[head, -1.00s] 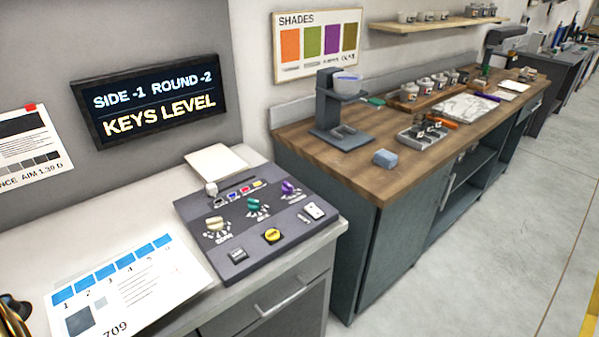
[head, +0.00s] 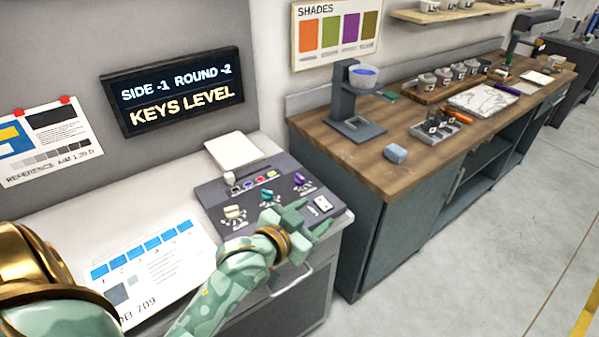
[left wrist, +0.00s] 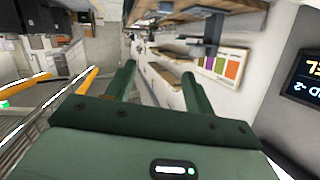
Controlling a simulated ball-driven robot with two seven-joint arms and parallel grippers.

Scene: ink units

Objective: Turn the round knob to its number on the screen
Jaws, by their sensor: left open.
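The screen (head: 175,92) on the grey wall reads "SIDE -1 ROUND -2" and "KEYS LEVEL". Below it, a dark control panel (head: 215,192) on the pale counter carries a cream knob (head: 233,212), a teal knob (head: 267,196) and a purple knob (head: 299,180), each with marks around it. Which knob is the round one, and where each points, is too small to tell. My left gripper (head: 315,217) is open and empty over the panel's front right part, hiding its front buttons. In the left wrist view its fingers (left wrist: 160,82) are apart with nothing between them.
A white-knobbed lever (head: 229,178) and several coloured buttons are at the panel's back. A printed sheet (head: 150,262) lies on the counter to the left. A wooden bench (head: 365,170) with a stand, cups and a tray is at the right, with clear floor beyond.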

